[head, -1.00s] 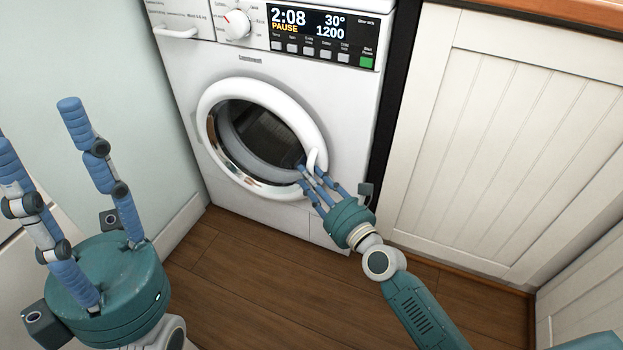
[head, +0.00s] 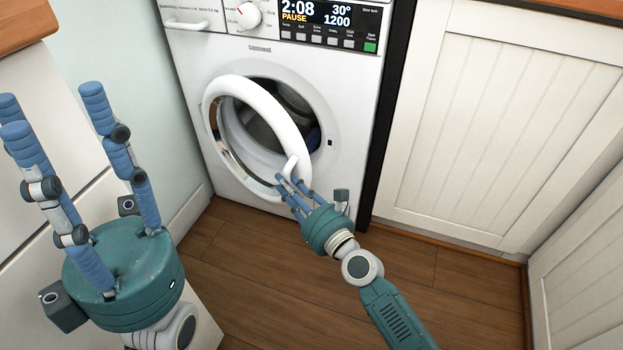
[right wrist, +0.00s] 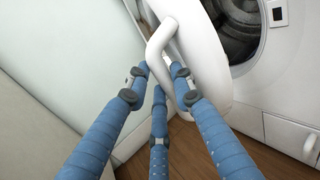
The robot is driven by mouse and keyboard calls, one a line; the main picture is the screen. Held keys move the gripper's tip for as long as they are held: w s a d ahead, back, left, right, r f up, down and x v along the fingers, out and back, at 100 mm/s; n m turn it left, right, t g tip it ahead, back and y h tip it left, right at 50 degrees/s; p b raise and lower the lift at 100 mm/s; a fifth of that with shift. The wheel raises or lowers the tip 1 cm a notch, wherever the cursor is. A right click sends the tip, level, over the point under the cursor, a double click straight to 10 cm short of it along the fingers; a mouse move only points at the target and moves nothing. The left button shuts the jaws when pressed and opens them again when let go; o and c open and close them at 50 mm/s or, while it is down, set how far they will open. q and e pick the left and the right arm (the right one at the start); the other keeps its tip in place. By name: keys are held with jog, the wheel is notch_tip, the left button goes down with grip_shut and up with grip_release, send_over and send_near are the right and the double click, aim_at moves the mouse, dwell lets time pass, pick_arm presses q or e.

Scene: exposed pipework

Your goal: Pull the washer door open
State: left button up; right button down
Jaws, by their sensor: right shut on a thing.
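The white washer (head: 345,75) stands against the wall. Its round door (head: 294,133) is partly open, swung out on its left side, and the dark drum opening (head: 268,108) shows behind it. My right gripper (head: 290,186) is shut on the door handle (head: 290,166) at the door's right edge. In the right wrist view the blue fingers (right wrist: 160,85) close around the white handle (right wrist: 158,38), with the door (right wrist: 207,70) behind. My left gripper (head: 62,118) is open and empty at the left, its fingers pointing up, apart from the washer.
A white panelled cabinet (head: 480,110) stands right of the washer, past a dark gap. A pale wall (head: 125,55) and white units (head: 28,235) are on the left. The wooden floor (head: 245,265) in front is clear.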

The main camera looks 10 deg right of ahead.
jog(key=s+a+p, duration=0.1)
jog(key=s+a, duration=0.5)
jog(key=a, duration=0.7)
jog(key=shift+p, duration=0.3)
jog(key=shift+r, duration=0.1)
jog(key=c, duration=1.8)
grip_release()
jog(key=shift+o, duration=0.2)
jog(key=v, duration=1.2)
